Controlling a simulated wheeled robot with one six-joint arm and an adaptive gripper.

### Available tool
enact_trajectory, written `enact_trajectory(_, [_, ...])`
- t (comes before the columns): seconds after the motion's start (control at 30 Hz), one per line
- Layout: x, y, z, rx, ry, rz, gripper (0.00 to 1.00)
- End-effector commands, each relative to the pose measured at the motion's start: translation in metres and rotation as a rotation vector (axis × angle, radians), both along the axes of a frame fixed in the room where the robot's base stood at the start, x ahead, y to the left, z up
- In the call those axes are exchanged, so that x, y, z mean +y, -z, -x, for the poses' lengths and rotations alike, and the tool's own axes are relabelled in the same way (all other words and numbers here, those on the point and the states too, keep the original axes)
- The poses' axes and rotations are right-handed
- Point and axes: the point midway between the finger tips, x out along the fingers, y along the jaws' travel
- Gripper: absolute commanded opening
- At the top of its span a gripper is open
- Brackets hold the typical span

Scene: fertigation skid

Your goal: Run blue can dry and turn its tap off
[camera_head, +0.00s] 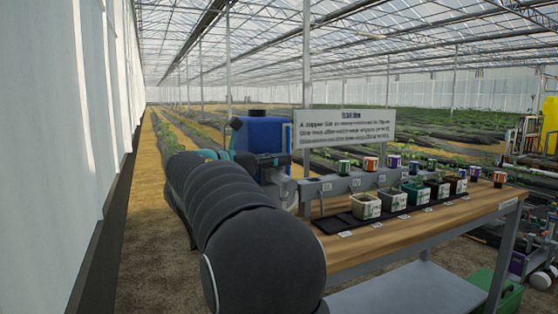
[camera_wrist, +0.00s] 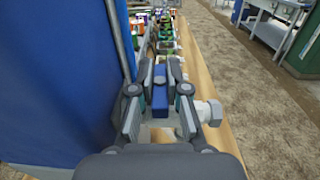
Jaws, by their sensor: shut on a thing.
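The blue can (camera_head: 265,133) stands at the far left end of the wooden bench, partly hidden behind my arm. In the wrist view its blue side (camera_wrist: 60,75) fills the left. My gripper (camera_wrist: 160,72) is beside the can, with its fingers shut on a narrow blue piece that looks like the tap handle (camera_wrist: 160,104). A pale tap fitting (camera_wrist: 208,113) sticks out to the right of the fingers. The tap's outlet and any flow from it cannot be made out, and the level inside the can does not show.
The wooden bench (camera_head: 400,236) carries a row of potted plants (camera_head: 366,206) on black trays. Small coloured cups (camera_head: 370,163) stand on a rail behind them, below a white sign (camera_head: 345,128). A pale wall (camera_head: 60,130) runs along the left. A green crate (camera_head: 505,295) is at lower right.

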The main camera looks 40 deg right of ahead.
Motion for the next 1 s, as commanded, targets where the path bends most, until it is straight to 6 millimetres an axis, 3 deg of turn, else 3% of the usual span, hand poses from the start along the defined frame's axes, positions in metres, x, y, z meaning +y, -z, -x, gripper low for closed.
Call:
enact_trajectory(0.27, [0.0003,-0.0003,0.002,0.0,-0.144,-0.001,0.0])
enact_trajectory(1.0, [-0.0012,0.0021,0.0029,-0.002,-0.801,0.002,0.0])
